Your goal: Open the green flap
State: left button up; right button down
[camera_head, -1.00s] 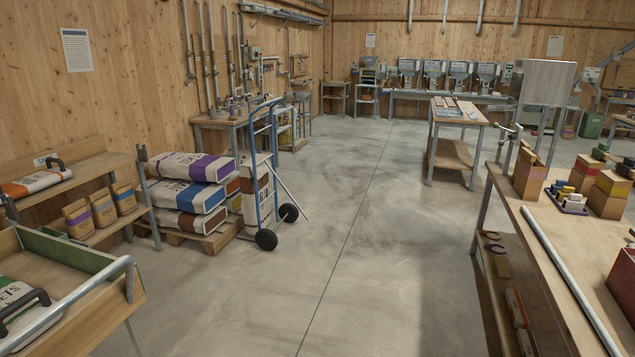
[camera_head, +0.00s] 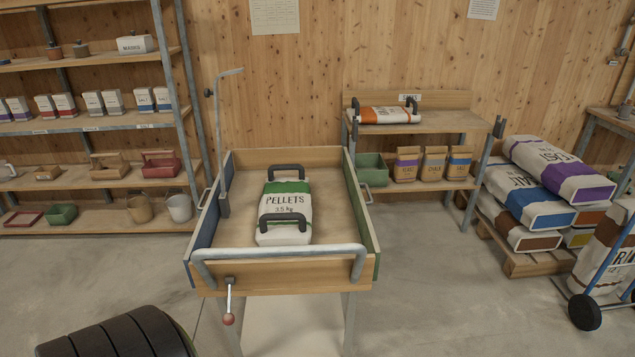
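A wooden tray cart (camera_head: 220,229) stands in front of me with a blue side panel on its left and a green one on its right. The green flap (camera_head: 364,215) is this right side panel; it stands upright along the tray's edge, and its outer face is mostly hidden. A small grey handle (camera_head: 367,189) shows at its outer side. A lever with a red knob (camera_head: 229,319) hangs at the tray's front. A white and green pellets sack (camera_head: 285,215) with two dark handles lies in the tray.
A grey push bar (camera_head: 280,254) runs across the tray's front. A low shelf (camera_head: 430,123) with bags stands behind right, and sacks lie on a pallet (camera_head: 535,264) further right. A tall shelf (camera_head: 90,123) stands at left. Floor right of the cart is clear.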

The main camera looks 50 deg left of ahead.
aim_at(366, 232)
jog(key=i+l+u, duration=0.2)
jog(key=u, duration=0.25)
jog(key=i+l+u, duration=0.65)
jog(key=u, duration=0.3)
jog(key=i+l+u, duration=0.1)
jog(key=l+u, duration=0.35)
jog(key=l, duration=0.1)
